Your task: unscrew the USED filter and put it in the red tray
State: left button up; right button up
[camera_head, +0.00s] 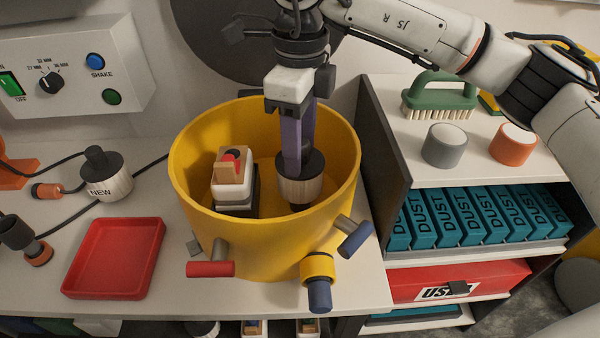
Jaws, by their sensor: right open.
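A filter (299,192) with a dark cap and pale pleated body stands inside the yellow drum (190,190); no label shows on it. My right gripper (293,160) reaches down into the drum from above, its purple fingers at the filter's cap. Its jaws are open; contact with the cap cannot be told. The red tray (117,256) lies empty on the bench, left of the drum. A filter marked NEW (106,181) stands on the bench behind the tray. My left gripper is not in view.
A white block with a wooden top (233,190) is inside the drum, left of the filter. Handles stick out of the drum's front. A dark panel (385,160) and a shelf with teal DUST boxes (460,222) stand to the right. A control box (75,75) is at back left.

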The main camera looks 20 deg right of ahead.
jog(key=m, duration=0.4)
jog(key=shift+m, duration=0.4)
jog(key=m, duration=1.7)
jog(key=shift+m, duration=0.4)
grip_shut()
jog(key=n, duration=0.3)
jog(key=shift+n, duration=0.4)
